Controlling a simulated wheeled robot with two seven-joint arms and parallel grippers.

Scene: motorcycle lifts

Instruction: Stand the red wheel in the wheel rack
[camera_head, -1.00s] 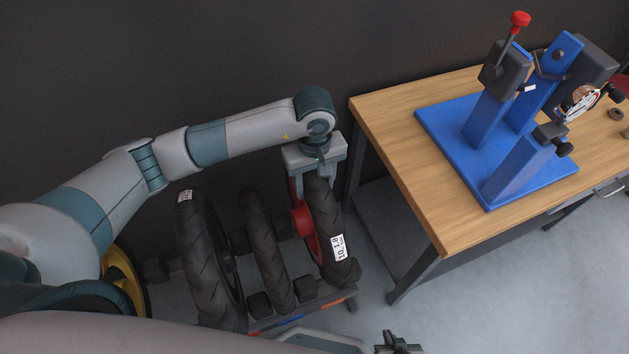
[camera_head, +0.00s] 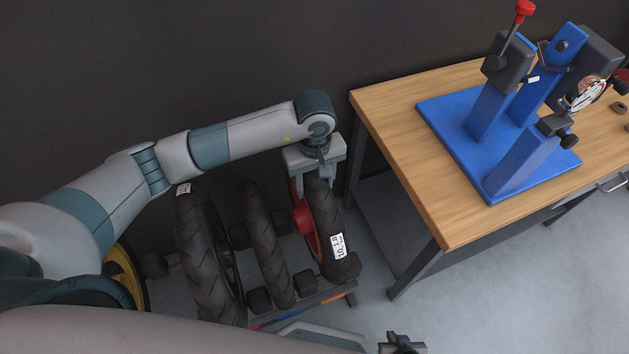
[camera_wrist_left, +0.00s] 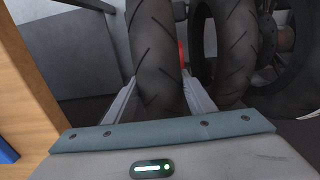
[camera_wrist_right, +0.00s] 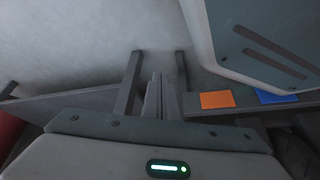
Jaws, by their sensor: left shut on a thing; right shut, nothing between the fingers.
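The red wheel, a black tyre (camera_head: 325,215) on a red rim (camera_head: 305,225) with a white label, stands upright at the right end of the wheel rack (camera_head: 318,298). My left gripper (camera_head: 314,180) is shut on the tyre's top from above. In the left wrist view the tyre (camera_wrist_left: 154,50) is between the two fingers. Its lower edge is at the rack; whether it is fully seated I cannot tell. My right gripper (camera_head: 402,344) shows at the bottom edge. In the right wrist view (camera_wrist_right: 160,95) it is shut and empty, near the rack's orange and blue marks.
Two black tyres (camera_head: 205,262) (camera_head: 266,245) stand left of the red wheel, with a yellow wheel (camera_head: 127,275) further left. A wooden workbench (camera_head: 415,190) carrying a blue stand (camera_head: 465,150) is close on the right. Grey floor is open below the bench.

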